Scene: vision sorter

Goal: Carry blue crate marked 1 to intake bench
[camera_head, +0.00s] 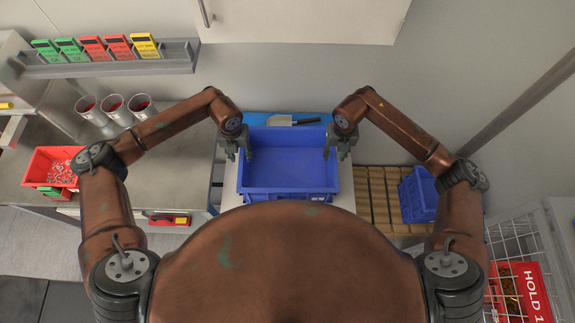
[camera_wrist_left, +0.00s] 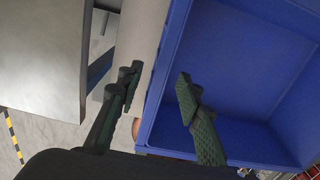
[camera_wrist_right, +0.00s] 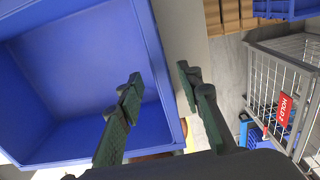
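A blue open crate (camera_head: 287,168) sits on a pale stand straight in front of me. It looks empty inside, and no number 1 is readable on it. My left gripper (camera_head: 236,154) is at the crate's left wall. In the left wrist view its fingers (camera_wrist_left: 158,82) are apart, one inside the crate (camera_wrist_left: 235,60) and one outside. My right gripper (camera_head: 340,154) is at the right wall. In the right wrist view its fingers (camera_wrist_right: 160,80) are also apart on either side of the wall of the crate (camera_wrist_right: 85,70). No label identifies the intake bench.
A grey counter (camera_head: 190,180) at left holds a red bin (camera_head: 45,182) and several metal cups (camera_head: 113,106). A scoop (camera_head: 290,121) lies behind the crate. Slatted wood (camera_head: 378,195) and a smaller blue crate (camera_head: 418,196) are at right, near a wire cage (camera_head: 515,235).

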